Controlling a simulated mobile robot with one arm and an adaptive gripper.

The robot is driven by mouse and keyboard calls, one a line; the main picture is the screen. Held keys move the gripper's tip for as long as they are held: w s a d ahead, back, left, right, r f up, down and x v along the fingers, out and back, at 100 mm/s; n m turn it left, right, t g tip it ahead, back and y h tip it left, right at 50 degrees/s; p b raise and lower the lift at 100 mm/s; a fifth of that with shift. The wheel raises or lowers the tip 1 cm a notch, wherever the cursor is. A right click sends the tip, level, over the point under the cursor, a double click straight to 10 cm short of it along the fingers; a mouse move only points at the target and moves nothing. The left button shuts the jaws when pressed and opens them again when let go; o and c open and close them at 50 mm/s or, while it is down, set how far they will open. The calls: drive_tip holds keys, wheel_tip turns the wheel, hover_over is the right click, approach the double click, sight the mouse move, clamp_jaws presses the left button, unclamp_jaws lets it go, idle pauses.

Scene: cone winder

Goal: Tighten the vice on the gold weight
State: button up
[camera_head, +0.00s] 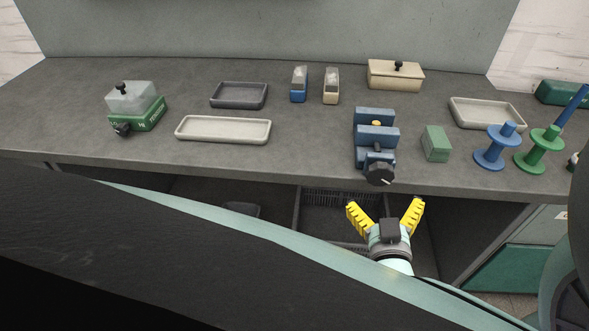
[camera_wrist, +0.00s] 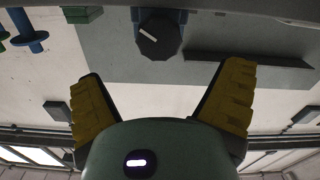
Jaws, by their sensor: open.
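A blue vice (camera_head: 376,134) stands near the front edge of the grey bench, right of the middle in the head view. A small gold weight (camera_head: 376,123) shows between its jaws; I cannot tell whether both jaws touch it. The black knob (camera_head: 380,174) with a white mark is at the vice's front, and it also shows in the wrist view (camera_wrist: 158,38). My gripper (camera_head: 385,207), with yellow fingers, is open and empty in front of the bench edge, just short of the knob. In the wrist view the knob lies beyond and between my fingertips (camera_wrist: 163,75).
A green block (camera_head: 436,144), a blue spool (camera_head: 495,147) and a green spool (camera_head: 539,150) stand right of the vice. A cream tray (camera_head: 222,131) and a green box with a clear top (camera_head: 136,107) are left. An open dark crate (camera_head: 318,222) sits below the bench.

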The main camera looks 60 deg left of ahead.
sight(381, 177)
drive_tip(key=x, duration=0.8)
drive_tip(key=shift+w, duration=0.1)
drive_tip(key=shift+c, duration=0.3)
drive_tip(key=c, duration=1.1)
drive_tip(key=shift+f+m+b, duration=0.15)
drive_tip(key=shift+m+b, duration=0.15)
drive_tip(key=shift+b, duration=0.2)
drive_tip(key=shift+c, duration=0.2)
drive_tip(key=shift+m+b, duration=0.6)
drive_tip(key=shift+b, duration=0.25)
drive_tip(key=shift+m, duration=0.5)
drive_tip(key=o, duration=1.2)
drive_tip(key=shift+d, duration=0.1)
